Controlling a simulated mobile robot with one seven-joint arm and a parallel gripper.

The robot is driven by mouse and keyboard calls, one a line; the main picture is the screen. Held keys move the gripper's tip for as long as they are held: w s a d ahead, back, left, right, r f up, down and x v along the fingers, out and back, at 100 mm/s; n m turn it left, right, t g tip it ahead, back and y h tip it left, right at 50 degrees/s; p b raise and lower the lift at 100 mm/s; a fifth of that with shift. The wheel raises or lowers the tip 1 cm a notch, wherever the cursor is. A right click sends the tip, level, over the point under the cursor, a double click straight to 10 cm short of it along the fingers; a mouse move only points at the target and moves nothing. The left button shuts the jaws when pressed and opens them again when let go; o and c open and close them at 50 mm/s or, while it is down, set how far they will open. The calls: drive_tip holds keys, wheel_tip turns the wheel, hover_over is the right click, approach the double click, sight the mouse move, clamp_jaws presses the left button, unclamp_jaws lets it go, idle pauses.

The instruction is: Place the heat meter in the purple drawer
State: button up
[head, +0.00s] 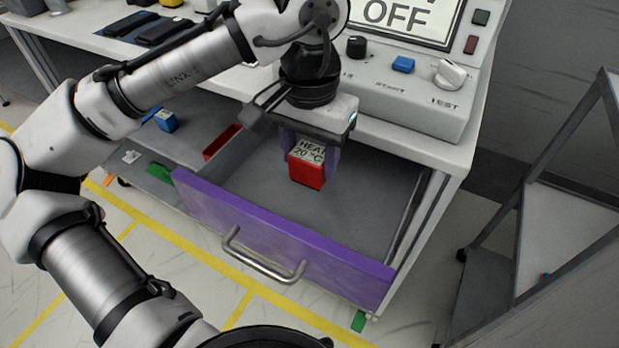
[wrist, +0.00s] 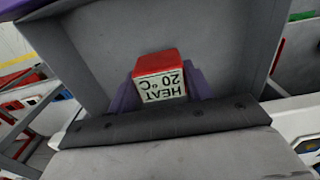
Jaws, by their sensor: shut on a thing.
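The heat meter (head: 308,170) is a small red block with a pale label reading HEAT 20 °C. My gripper (head: 310,150) is shut on it, with a purple finger on each side. The purple drawer (head: 250,225) is pulled open, with a purple front, a metal handle and a grey floor. In the head view the meter appears over the drawer's inside; I cannot tell whether it touches the floor. The wrist view also shows the meter (wrist: 158,80) between the fingers, with the grey drawer floor (wrist: 200,40) behind it.
Left of the drawer is another open compartment with a blue block (head: 165,120) and a red piece (head: 222,142). A console (head: 410,85) with knobs, a blue button and an OFF screen stands on the worktop above. A grey cart (head: 560,220) stands at right. The drawer floor around the meter is clear.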

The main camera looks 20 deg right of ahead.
sight(309, 178)
drive_tip(key=shift+f+b, duration=0.45)
drive_tip(key=shift+f, duration=2.05)
drive_tip(key=shift+f, duration=0.2)
drive_tip(key=o, duration=1.1)
drive_tip(key=shift+c, duration=0.2)
wheel_tip(309, 178, up, 12)
drive_tip(key=shift+r+p, duration=0.25)
drive_tip(key=shift+p, duration=0.95)
